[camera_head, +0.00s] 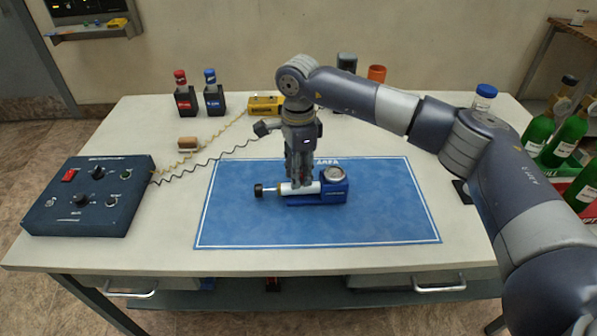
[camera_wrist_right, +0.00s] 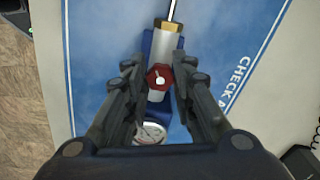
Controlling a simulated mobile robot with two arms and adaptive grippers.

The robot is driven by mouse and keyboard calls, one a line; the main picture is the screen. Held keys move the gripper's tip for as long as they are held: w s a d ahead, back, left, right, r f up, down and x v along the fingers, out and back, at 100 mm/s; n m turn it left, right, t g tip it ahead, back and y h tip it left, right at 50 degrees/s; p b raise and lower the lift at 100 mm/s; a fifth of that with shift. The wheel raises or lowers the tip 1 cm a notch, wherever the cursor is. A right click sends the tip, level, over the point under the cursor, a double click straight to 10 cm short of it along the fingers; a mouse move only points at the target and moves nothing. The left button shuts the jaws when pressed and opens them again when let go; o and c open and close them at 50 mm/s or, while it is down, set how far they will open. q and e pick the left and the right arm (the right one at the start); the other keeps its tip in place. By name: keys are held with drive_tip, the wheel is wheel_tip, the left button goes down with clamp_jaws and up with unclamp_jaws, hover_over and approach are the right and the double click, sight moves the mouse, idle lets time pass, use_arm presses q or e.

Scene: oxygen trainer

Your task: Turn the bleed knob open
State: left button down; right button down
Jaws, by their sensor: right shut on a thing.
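A pump unit with a blue body (camera_head: 318,198), a silver cylinder and a round gauge (camera_head: 334,174) lies on the blue mat (camera_head: 340,228). A rod with a black end (camera_head: 258,190) sticks out to its left. In the right wrist view, a red hexagonal knob (camera_wrist_right: 160,77) with a pale centre sits on top of the cylinder (camera_wrist_right: 160,45); I take it as the bleed knob. My right gripper (camera_head: 300,184) points straight down over the unit, its fingers on both sides of the red knob. In the head view the fingers hide the knob. My left gripper is out of view.
A dark control box (camera_head: 90,195) stands at the table's left, with cables to a yellow device (camera_head: 265,105). Red-capped (camera_head: 184,95) and blue-capped (camera_head: 213,95) bottles stand at the back. Green bottles (camera_head: 540,130) are at the right. The mat's front is clear.

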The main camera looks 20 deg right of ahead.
drive_tip(key=c, duration=1.3)
unclamp_jaws()
drive_tip(key=shift+c, duration=0.2)
wheel_tip(320, 180, up, 12)
